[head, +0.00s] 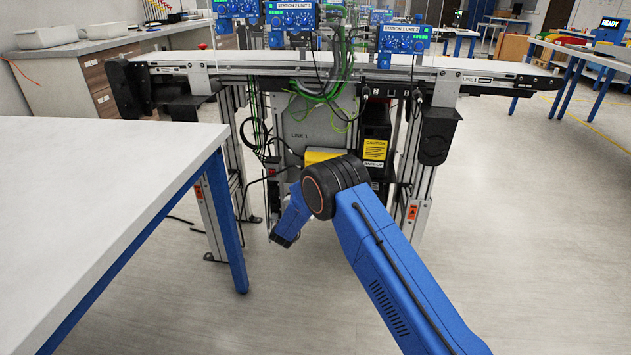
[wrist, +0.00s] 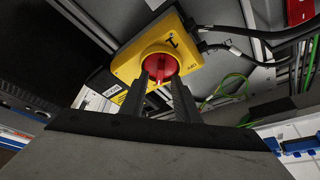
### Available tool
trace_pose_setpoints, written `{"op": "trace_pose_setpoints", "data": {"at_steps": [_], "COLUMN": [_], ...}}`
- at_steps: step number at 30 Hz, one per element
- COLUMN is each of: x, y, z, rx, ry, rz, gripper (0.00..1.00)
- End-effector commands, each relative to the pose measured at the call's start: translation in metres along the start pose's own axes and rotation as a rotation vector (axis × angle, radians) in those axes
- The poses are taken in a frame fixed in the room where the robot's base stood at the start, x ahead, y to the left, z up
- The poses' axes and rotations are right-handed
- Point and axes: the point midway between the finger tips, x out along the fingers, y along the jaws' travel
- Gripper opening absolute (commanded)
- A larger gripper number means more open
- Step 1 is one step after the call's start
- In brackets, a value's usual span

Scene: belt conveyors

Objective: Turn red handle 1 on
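The red handle (wrist: 159,67) is a round rotary knob on a yellow switch box (wrist: 130,62) in the wrist view. Marks that look like "I" and "OFF" are on the yellow face. My gripper (wrist: 161,77) points at the knob, its two dark fingers parted with red showing between the tips. The tips overlap the knob's lower part; I cannot tell whether they touch it. In the head view, part of the yellow box (head: 320,156) shows below the conveyor; my arm hides the handle and gripper there.
The box sits on a grey cabinet (head: 312,125) marked LINE 1, below the conveyor (head: 270,65). Black and green cables run close by. A black unit with a caution label (head: 375,149) stands to the right. A white table (head: 90,185) fills the left; floor is open at right.

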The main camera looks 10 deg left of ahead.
Motion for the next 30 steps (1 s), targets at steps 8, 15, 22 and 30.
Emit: {"op": "trace_pose_setpoints", "data": {"at_steps": [8,15,22,30], "x": [-0.058,-0.104,-0.131,-0.138], "y": [-0.001,-0.001,0.000,0.000], "z": [0.001,0.001,0.001,0.000], "rx": [0.000,0.000,0.000,0.001], "ry": [-0.003,-0.002,-0.001,0.000], "rz": [-0.002,-0.001,-0.001,0.000], "gripper": [0.29,0.29,0.29,0.29]}}
